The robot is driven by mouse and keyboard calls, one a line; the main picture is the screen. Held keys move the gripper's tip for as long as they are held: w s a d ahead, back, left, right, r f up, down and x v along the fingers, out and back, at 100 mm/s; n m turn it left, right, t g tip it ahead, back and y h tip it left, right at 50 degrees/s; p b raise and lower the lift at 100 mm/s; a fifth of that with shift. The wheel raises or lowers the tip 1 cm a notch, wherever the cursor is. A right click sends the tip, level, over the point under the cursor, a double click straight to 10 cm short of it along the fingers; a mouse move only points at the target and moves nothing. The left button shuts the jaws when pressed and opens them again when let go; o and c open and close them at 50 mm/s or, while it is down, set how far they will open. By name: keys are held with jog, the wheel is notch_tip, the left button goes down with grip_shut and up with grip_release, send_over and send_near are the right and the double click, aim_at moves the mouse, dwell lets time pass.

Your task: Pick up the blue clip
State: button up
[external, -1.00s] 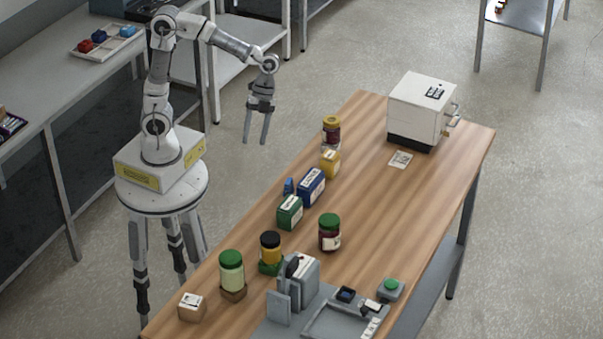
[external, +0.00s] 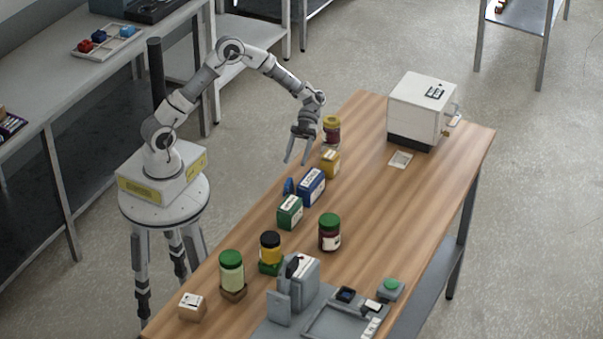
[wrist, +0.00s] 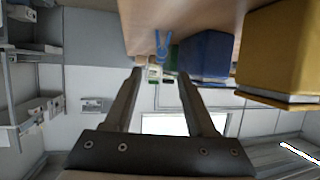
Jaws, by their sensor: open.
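The blue clip (external: 289,187) is a small upright piece near the left edge of the wooden table, just left of the blue box. In the wrist view the clip (wrist: 162,46) shows two prongs and lies straight ahead, beyond my fingertips. My gripper (external: 296,163) hangs above the table's left edge, fingers angled down, a little up the picture from the clip. In the wrist view my gripper (wrist: 160,73) has its two fingers spread apart with nothing between them. It does not touch the clip.
A blue box (external: 311,187), a green box (external: 290,212), a yellow box (external: 330,163) and a dark-red jar (external: 331,130) stand close by. The yellow box (wrist: 280,50) looms near at right in the wrist view.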

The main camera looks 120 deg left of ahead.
aim_at(288, 181)
jog(key=x, duration=1)
jog(key=shift+w+r, duration=0.1)
jog(key=shift+r, duration=0.05)
grip_shut()
